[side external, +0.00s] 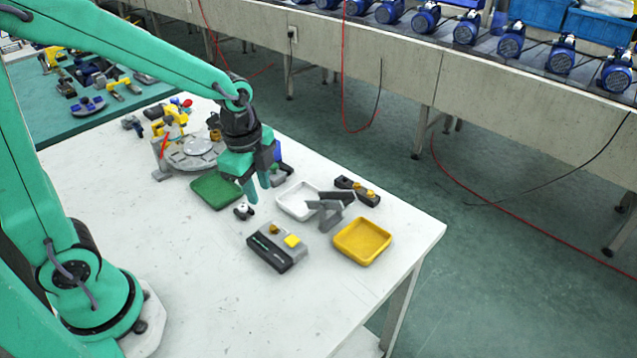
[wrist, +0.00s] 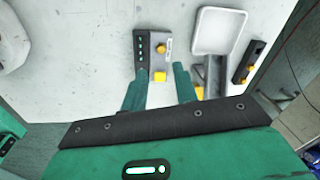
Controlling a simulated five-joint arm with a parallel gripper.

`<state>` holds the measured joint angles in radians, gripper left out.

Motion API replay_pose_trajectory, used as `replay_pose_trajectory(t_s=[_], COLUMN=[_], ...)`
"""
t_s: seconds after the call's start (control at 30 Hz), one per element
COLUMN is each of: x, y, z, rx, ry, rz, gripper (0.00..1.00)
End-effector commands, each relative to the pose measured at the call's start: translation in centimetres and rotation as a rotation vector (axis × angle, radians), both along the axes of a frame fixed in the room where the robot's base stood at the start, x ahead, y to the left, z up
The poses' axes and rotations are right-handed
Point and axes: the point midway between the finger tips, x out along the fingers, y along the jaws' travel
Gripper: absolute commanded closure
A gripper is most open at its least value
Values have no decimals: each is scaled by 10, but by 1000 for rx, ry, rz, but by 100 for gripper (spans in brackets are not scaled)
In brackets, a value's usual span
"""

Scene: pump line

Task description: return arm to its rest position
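My gripper (side external: 258,192) hangs above the white table, fingers pointing down, between the green tray (side external: 216,190) and the white tray (side external: 298,201). In the wrist view my gripper (wrist: 160,82) has its two green fingers apart, with nothing seen held between them. A dark and grey control box with yellow buttons (wrist: 154,52) shows beyond the fingertips. A small black and white part (side external: 244,211) lies on the table just below and left of the fingers in the side view.
The grey-black box (side external: 277,246), a grey bracket (side external: 330,210), a black bar (side external: 357,191) and a yellow tray (side external: 362,241) stand nearby. A round grey fixture (side external: 195,152) is behind left. The table's front left (side external: 190,270) is clear.

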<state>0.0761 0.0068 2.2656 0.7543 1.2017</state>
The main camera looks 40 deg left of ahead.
Motion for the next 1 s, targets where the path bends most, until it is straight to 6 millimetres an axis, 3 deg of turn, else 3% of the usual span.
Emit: replay_pose_trajectory(t_s=[0.2,0.5,1.0], x=[-20,-51,-102], y=[7,15,25], z=[38,77,114], rx=[-47,-143,-348], ry=[-85,-186,-310], rz=[272,643,1166], gripper=[71,71,71])
